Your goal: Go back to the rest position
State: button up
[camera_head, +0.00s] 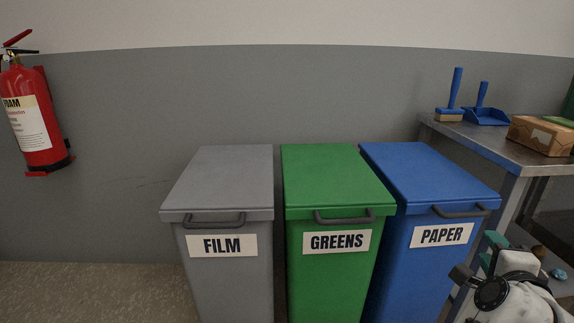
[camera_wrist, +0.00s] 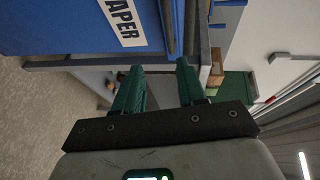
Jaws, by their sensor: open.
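My gripper (camera_wrist: 158,78) shows in the wrist view with its two green fingers apart and nothing between them. In the head view my gripper (camera_head: 492,248) is at the lower right, in front of the metal table and right of the blue PAPER bin (camera_head: 428,172). The wrist view shows the bin's blue side (camera_wrist: 85,25) with part of its PAPER label, turned sideways, beyond the fingers. I cannot tell the exact gap between the gripper and the bin.
The grey FILM bin (camera_head: 225,175) and green GREENS bin (camera_head: 335,175) stand left of the blue one, all lids shut. The metal table (camera_head: 490,143) holds a blue brush (camera_head: 453,100), a dustpan (camera_head: 485,112) and a cardboard parcel (camera_head: 541,136). A fire extinguisher (camera_head: 30,120) hangs at left. Floor shows at lower left.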

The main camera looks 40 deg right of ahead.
jog(key=w+a+n+t+y, duration=0.2)
jog(key=w+a+n+y, duration=0.25)
jog(key=w+n, duration=0.55)
jog(key=a+f+n+g+y, duration=0.1)
jog(key=a+f+n+y, duration=0.2)
jog(key=f+n, duration=0.3)
jog(key=s+a+f+n+g+y, duration=0.25)
jog(key=s+a+f+n, duration=0.2)
jog(key=a+f, duration=0.3)
jog(key=s+a+f+n+g+y, duration=0.1)
jog(key=s+a+f+n+g, duration=0.35)
jog(key=f, duration=0.45)
jog(key=s+a+f+n+g+y, duration=0.2)
jog(key=s+a+f, duration=0.4)
jog(key=a+f, duration=0.2)
notch_tip(320, 180, up, 35)
jog(key=a+p, duration=0.1)
jog(key=p, duration=3.4)
jog(key=shift+s+n, duration=0.2)
jog(key=shift+n, duration=0.1)
